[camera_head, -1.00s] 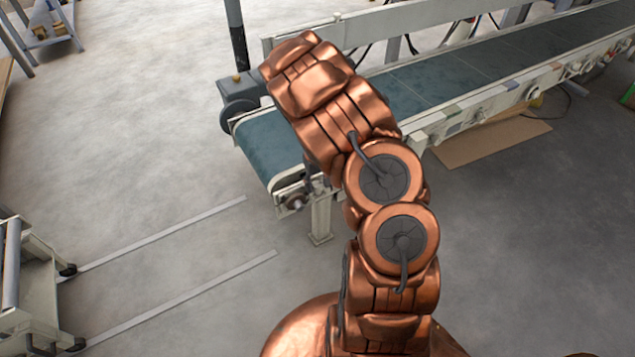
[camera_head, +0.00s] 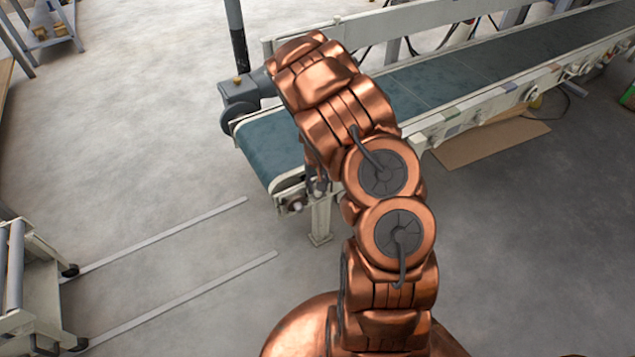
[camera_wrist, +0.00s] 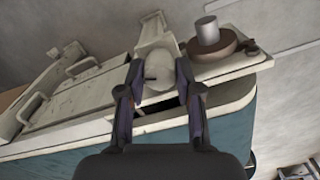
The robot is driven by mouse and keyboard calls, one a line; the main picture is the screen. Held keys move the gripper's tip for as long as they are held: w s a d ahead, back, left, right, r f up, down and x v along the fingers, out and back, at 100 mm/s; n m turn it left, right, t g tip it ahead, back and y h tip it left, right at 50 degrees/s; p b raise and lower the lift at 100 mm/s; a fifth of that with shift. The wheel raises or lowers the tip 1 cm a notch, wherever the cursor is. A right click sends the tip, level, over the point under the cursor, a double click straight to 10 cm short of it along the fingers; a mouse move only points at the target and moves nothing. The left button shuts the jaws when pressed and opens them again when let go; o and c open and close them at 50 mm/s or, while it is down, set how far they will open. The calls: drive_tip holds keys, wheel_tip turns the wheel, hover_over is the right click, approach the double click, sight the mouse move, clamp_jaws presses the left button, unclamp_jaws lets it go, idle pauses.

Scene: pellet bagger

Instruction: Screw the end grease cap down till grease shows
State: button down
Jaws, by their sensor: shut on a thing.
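The grease cap (camera_wrist: 158,74) appears as a pale, rounded piece between my fingers in the wrist view. My gripper (camera_wrist: 159,66) is shut on it, one dark finger on each side. The cap sits by a pale bracket at the end of the conveyor (camera_head: 275,150). No grease can be made out around it. In the head view my copper arm hides the cap and most of the gripper.
Beside the cap, a grey shaft stub (camera_wrist: 207,30) stands out of a brown round collar (camera_wrist: 212,46). A pale cover with handles (camera_wrist: 75,85) lies to the left. A cart (camera_head: 30,285) stands at the left; open floor lies between it and the conveyor.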

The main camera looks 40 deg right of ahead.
drive_tip(key=m+p, duration=0.3)
drive_tip(key=m, duration=0.2)
drive_tip(key=shift+r+m, duration=0.1)
drive_tip(key=shift+m, duration=0.2)
drive_tip(key=m+p, duration=0.1)
drive_tip(key=m, duration=0.4)
drive_tip(key=shift+m+p, duration=0.4)
drive_tip(key=c, duration=0.8)
unclamp_jaws()
drive_tip(key=shift+o, duration=0.2)
wheel_tip(320, 180, up, 12)
